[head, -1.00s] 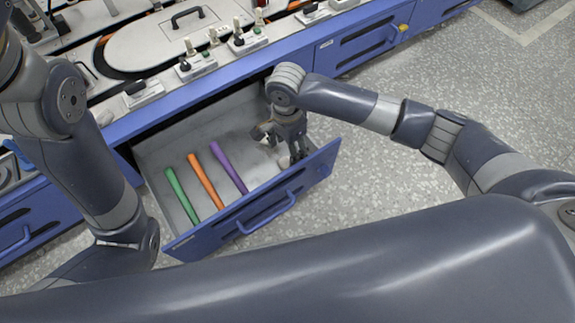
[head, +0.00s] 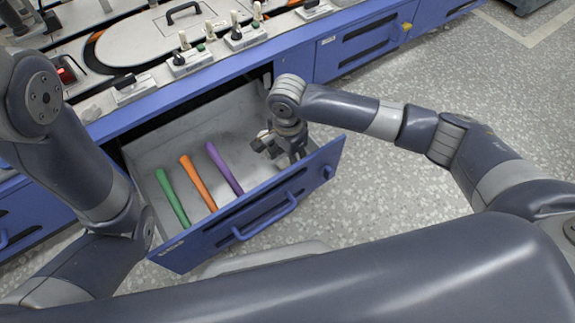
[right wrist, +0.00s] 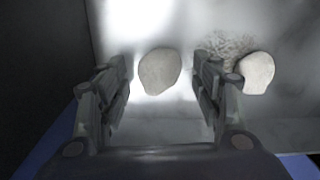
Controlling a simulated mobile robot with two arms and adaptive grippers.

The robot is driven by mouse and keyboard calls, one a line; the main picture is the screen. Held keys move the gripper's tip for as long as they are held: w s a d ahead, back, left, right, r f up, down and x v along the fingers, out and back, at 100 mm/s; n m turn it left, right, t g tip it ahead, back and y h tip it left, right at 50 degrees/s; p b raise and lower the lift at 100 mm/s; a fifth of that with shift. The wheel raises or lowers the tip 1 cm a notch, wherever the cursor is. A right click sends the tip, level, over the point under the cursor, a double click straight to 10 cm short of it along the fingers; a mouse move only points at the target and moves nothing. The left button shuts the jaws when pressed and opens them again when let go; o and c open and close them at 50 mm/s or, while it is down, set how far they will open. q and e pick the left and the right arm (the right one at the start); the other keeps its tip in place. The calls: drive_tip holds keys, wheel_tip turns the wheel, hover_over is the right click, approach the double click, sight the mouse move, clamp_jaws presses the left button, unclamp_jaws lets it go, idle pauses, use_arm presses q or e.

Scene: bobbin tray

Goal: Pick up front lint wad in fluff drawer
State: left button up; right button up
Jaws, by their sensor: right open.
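The fluff drawer (head: 262,218) is pulled out, with a blue front and a pale inside. My right gripper (head: 280,152) points down into its right end, fingers apart. In the right wrist view a pale rounded lint wad (right wrist: 160,72) lies between the open fingers of the right gripper (right wrist: 163,76), with a gap on each side. A second pale wad (right wrist: 257,73) lies to the right, outside the right finger. I cannot tell which wad is the front one. In the head view the wads are hidden by the gripper. My left gripper is out of view.
Green (head: 172,198), orange (head: 198,183) and purple (head: 225,168) rods lie in the drawer left of my right gripper. A grey fuzzy patch (right wrist: 222,45) lies beside the second wad. The drawer walls stand close around the gripper. The bench (head: 150,45) is behind.

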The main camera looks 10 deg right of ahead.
drive_tip(key=c, duration=0.8)
